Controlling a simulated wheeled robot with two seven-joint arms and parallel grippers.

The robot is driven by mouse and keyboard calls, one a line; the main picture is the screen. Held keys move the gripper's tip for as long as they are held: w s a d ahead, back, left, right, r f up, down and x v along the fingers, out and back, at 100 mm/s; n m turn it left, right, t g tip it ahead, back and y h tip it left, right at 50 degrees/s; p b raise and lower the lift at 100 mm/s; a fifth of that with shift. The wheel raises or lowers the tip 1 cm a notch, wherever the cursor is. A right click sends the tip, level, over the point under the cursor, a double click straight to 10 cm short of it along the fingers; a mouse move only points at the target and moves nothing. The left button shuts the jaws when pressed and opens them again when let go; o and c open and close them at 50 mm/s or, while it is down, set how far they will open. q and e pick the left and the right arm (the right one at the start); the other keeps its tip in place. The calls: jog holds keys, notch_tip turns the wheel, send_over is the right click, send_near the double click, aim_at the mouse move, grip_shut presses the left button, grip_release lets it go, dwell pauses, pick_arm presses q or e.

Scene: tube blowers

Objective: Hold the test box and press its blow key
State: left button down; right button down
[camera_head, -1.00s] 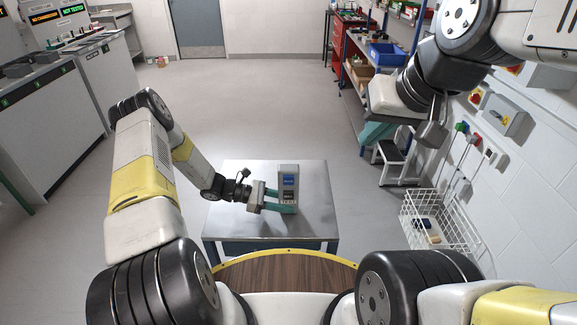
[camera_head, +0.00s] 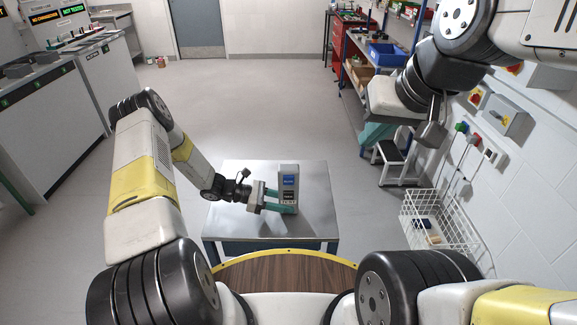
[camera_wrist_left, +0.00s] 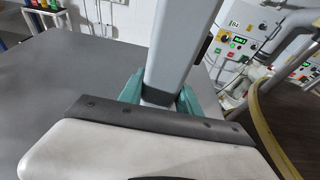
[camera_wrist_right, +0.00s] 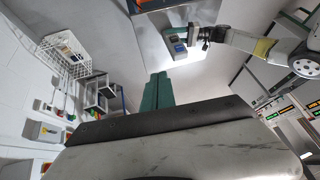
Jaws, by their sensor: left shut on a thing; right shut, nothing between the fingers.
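The test box (camera_head: 289,182) is a grey upright block with a small blue screen and dark keys on its front, standing on the metal table in the head view. My left gripper (camera_head: 281,201) is shut on its lower part from the left. In the left wrist view the grey box (camera_wrist_left: 180,55) rises between the green fingers (camera_wrist_left: 160,95). My right gripper (camera_head: 372,133) is raised well away at the upper right, and its green fingers show shut and empty in the right wrist view (camera_wrist_right: 158,90). The blow key is too small to pick out.
The metal table (camera_head: 235,225) is bare around the box. A white wire basket (camera_head: 440,222) hangs at the right wall, near a step stool (camera_head: 393,160). Shelving with a blue bin (camera_head: 387,54) stands behind. White cabinets (camera_head: 45,125) line the left.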

aim_at(289, 180)
jog(key=w+a+f+n+g+h, duration=0.25)
jog(key=f+n+g+h, duration=0.35)
jog(key=f+n+h, duration=0.75)
jog(key=w+a+f+n+t+y, duration=0.1)
jog(key=w+a+f+n+t, duration=0.3)
jog(key=a+f+n+t, duration=0.6)
notch_tip(289, 180, down, 5)
jog(key=a+n, duration=0.2)
jog(key=n, duration=0.6)
jog(key=shift+a+n, duration=0.35)
jog(key=shift+a, duration=0.05)
jog(key=shift+w, duration=0.15)
jog(key=w, duration=0.8)
jog(key=shift+w, duration=0.35)
jog(key=shift+w, duration=0.2)
jog(key=shift+w, duration=0.2)
